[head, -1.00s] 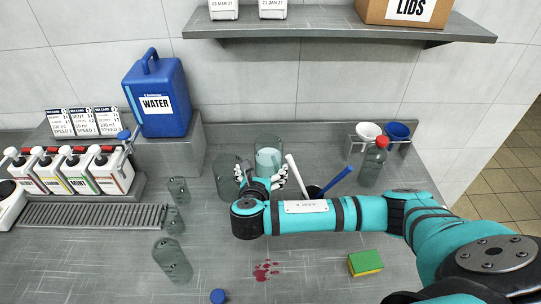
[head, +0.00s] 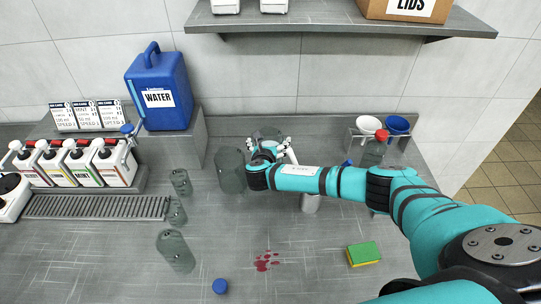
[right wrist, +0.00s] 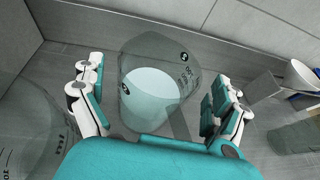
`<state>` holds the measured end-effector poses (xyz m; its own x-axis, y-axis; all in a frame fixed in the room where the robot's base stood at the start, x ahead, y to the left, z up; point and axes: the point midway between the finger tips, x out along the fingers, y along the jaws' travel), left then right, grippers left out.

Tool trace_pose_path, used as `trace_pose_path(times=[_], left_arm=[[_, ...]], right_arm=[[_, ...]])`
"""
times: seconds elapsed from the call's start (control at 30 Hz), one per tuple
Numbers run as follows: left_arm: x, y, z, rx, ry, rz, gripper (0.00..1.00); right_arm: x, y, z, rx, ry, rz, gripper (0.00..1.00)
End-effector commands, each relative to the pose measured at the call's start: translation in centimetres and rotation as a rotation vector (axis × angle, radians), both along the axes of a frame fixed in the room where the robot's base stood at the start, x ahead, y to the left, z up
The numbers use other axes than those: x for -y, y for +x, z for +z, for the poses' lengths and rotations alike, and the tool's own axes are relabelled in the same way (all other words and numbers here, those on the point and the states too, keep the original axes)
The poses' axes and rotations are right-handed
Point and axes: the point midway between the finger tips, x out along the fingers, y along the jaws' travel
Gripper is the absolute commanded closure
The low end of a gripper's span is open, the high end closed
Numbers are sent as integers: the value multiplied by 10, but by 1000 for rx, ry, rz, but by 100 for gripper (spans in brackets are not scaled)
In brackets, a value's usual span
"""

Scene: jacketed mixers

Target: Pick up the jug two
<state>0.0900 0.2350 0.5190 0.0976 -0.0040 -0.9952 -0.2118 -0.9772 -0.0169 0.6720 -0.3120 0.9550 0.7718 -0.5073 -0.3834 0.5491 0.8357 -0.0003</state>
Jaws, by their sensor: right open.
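A clear jug holding pale liquid (head: 267,132) stands near the back wall in the head view, mostly hidden by my right gripper (head: 268,148). In the right wrist view the jug (right wrist: 150,115) stands between the two spread fingers of that gripper (right wrist: 160,75). The fingers are open, with a visible gap on each side of the jug. A second clear jug (head: 229,172), apparently empty, stands just left of the gripper. My left gripper is out of view.
Clear glasses (head: 176,252) stand at the left, near a metal grate (head: 95,207). A grey container (head: 311,203) is partly under my forearm. A sponge (head: 363,254) lies in front.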

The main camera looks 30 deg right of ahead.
Motion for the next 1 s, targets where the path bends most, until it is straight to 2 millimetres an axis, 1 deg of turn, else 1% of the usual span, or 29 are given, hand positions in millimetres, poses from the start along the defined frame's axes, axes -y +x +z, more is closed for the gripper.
trace_pose_path(times=[0.1,0.33,0.37,0.87,0.9,1.0], left_arm=[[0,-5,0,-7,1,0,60],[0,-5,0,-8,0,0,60],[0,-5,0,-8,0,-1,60],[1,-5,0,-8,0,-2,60],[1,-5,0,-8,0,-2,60],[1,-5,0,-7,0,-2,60]], right_arm=[[5,7,-3,0,0,-1,0],[5,8,-4,0,0,1,0],[5,8,-4,0,0,1,1],[5,7,-4,0,0,0,67],[6,8,-2,4,-1,0,69],[6,8,-2,3,-1,0,69]])
